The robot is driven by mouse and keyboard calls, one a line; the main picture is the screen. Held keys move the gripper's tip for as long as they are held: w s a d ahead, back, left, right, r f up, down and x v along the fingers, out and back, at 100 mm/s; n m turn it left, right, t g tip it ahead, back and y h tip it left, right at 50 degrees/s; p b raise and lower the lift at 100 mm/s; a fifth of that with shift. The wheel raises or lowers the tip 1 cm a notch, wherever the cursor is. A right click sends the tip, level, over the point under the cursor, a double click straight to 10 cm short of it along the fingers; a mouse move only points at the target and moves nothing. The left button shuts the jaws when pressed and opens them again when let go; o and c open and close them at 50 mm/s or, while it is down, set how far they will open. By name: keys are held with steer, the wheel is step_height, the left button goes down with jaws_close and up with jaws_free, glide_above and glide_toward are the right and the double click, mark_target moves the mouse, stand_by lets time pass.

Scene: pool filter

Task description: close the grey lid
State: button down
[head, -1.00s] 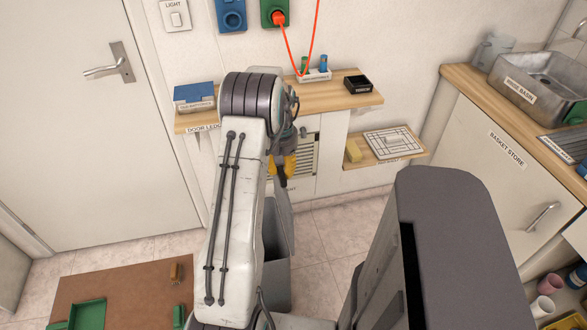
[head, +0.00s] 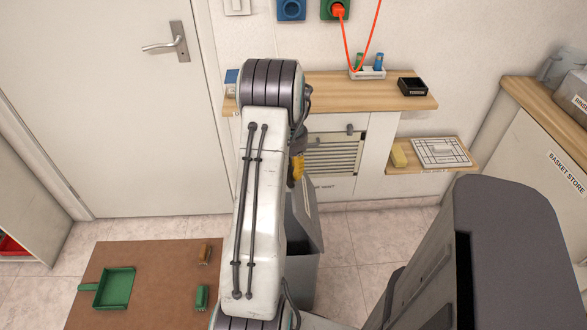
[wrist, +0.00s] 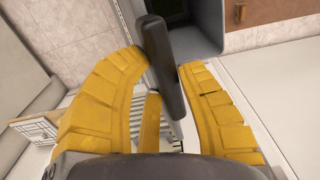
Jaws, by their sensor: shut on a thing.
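The grey lid (head: 303,213) stands raised and tilted at a grey bin (head: 303,285), which is partly hidden behind my arm in the head view. My gripper (head: 297,172) has yellow fingers and is at the lid's upper end. In the wrist view my gripper (wrist: 160,62) has its fingers on both sides of a dark grey bar, which looks like the edge or handle of the lid (wrist: 160,60). The gripper is shut on it. Part of the grey bin (wrist: 208,30) shows beyond the fingertips. The exact contact is hidden in the head view.
A wooden shelf (head: 340,87) with a small black tray (head: 412,86) runs along the back wall. A brown mat (head: 150,300) with a green tray (head: 115,288) lies at the left. Tiled floor lies clear right of the bin.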

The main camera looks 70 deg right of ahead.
steer(key=c, duration=0.8)
jaws_free()
step_height(320, 180, up, 12)
stand_by(0.4)
